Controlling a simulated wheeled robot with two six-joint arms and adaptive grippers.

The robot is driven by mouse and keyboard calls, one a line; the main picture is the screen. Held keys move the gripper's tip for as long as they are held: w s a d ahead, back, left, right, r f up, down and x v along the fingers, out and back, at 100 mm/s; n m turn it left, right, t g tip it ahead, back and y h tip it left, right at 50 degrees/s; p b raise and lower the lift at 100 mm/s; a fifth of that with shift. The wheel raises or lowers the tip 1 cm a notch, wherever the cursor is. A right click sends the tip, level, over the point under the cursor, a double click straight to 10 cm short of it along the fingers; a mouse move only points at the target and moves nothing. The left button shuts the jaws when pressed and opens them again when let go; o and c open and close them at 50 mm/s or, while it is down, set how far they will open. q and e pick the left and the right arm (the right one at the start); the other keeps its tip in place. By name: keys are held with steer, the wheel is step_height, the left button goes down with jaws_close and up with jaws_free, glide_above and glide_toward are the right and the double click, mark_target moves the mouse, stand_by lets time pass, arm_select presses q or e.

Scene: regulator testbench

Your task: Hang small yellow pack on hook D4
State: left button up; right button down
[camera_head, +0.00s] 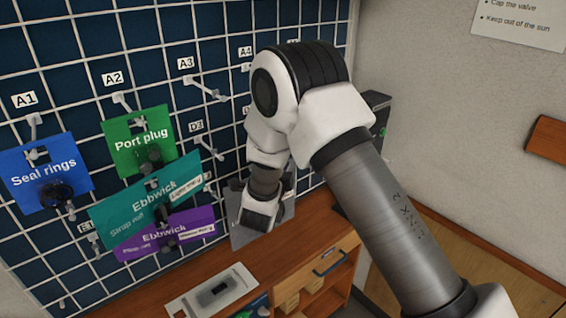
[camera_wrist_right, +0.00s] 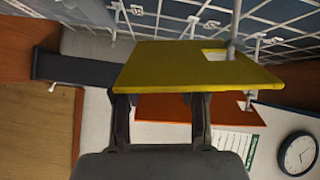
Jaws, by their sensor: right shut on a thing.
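The small yellow pack (camera_wrist_right: 180,68) is in my right gripper, seen in the right wrist view as a flat yellow card with a slot near one corner. A pale metal rod (camera_wrist_right: 234,30) meets the card beside the slot; I cannot tell whether it passes through. My right gripper (camera_wrist_right: 160,112) is shut on the pack, its fingertips partly hidden by it. In the head view my right gripper (camera_head: 262,212) is low against the grid, and my arm hides the yellow pack. I cannot make out the D4 label; D3 (camera_head: 196,127) is visible left of my arm. My left gripper is not in view.
Blue (camera_head: 45,175), green (camera_head: 135,135), teal (camera_head: 120,212) and purple (camera_head: 185,232) packs hang at the left. A grey panel (camera_head: 240,237) is behind my gripper. An orange pack (camera_wrist_right: 180,108) is beyond the yellow one. A wooden drawer unit (camera_head: 335,255) stands below.

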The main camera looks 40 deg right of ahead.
stand_by(0.4)
steer(key=c, duration=0.6)
jaws_free()
steer(key=shift+o, duration=0.2)
steer(key=v, duration=0.7)
steer(key=shift+a, duration=0.25)
steer(key=shift+s+d, duration=0.1)
